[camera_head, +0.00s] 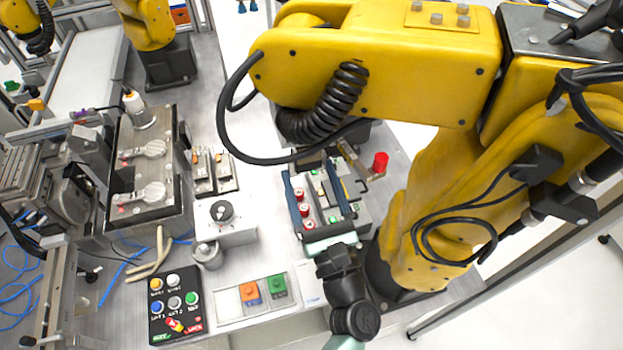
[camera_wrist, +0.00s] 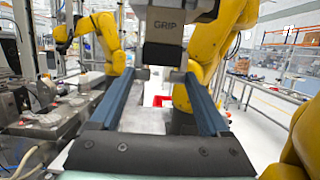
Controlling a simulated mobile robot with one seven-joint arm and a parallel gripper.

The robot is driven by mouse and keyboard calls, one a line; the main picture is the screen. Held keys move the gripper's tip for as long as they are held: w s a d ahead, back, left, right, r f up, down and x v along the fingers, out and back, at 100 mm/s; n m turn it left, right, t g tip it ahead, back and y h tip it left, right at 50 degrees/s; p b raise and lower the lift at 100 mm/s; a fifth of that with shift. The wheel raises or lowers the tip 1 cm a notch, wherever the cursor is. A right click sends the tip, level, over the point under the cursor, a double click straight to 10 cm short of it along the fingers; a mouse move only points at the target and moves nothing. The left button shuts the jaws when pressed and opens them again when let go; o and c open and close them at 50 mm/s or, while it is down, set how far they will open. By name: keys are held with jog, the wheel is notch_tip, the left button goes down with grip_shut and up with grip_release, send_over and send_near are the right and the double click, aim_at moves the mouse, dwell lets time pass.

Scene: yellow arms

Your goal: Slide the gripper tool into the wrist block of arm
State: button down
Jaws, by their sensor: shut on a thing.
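My gripper (camera_head: 312,168) reaches away from my wrist beneath the big yellow arm (camera_head: 375,55) in the head view. In the wrist view its two long blue fingers (camera_wrist: 160,76) run forward and close on a dark grey tool (camera_wrist: 163,54) at their tips. Directly above that tool is a grey block marked GRIP (camera_wrist: 168,22), next to the yellow arm's end; I take it as the wrist block. Tool and block overlap in this view, and I cannot tell whether they touch or how far one is inside the other. In the head view the arm's black coiled cable (camera_head: 325,108) hides much of this place.
A grey machine (camera_head: 148,185) stands left, a white box with a black knob (camera_head: 222,216) nearer. Another yellow arm (camera_head: 147,22) is at the back. A red cylinder (camera_head: 380,162) stands right of my gripper.

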jog(key=shift+w+a+r+b, duration=0.1)
jog(key=shift+w+b, duration=0.2)
jog(key=shift+w, duration=0.05)
jog(key=shift+w+a, duration=0.1)
jog(key=shift+w, duration=0.25)
jog(key=shift+w+a+b, duration=0.2)
jog(key=shift+w+b, duration=0.3)
jog(key=shift+b, duration=0.05)
jog(key=shift+f+b, duration=0.35)
jog(key=shift+b, duration=0.2)
dwell(0.7)
jog(key=shift+c, duration=0.5)
grip_release()
jog(key=shift+o, duration=0.5)
jog(key=shift+f, duration=0.15)
jog(key=shift+s, duration=0.1)
